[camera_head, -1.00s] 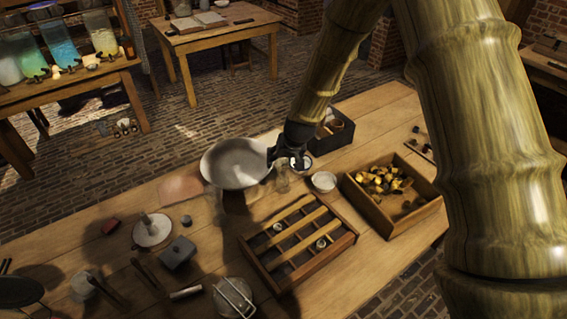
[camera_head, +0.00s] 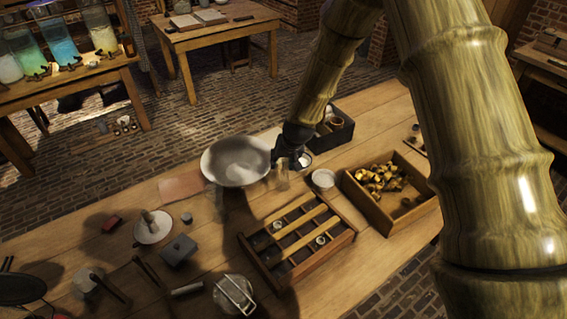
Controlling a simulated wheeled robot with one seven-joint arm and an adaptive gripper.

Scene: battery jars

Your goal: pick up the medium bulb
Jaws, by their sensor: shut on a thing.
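My gripper (camera_head: 286,163) is above the far part of the wooden workbench, beside the large pale round dish. It is shut on a small pale, glassy thing (camera_head: 283,180) just below its fingers. Its shape is too small and blurred to make out, and I cannot tell for sure if it is the medium bulb. A wooden compartment tray (camera_head: 268,271) lies in front of the gripper. Two small round pale things (camera_head: 277,226) and (camera_head: 320,240) sit in it.
A large pale dish (camera_head: 236,160) stands left of my gripper, a white bowl (camera_head: 323,180) to the right. A wooden box (camera_head: 377,214) of brassy pieces is further right; a dark box (camera_head: 332,138) is behind. A lidded block (camera_head: 179,250) and tools lie at left.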

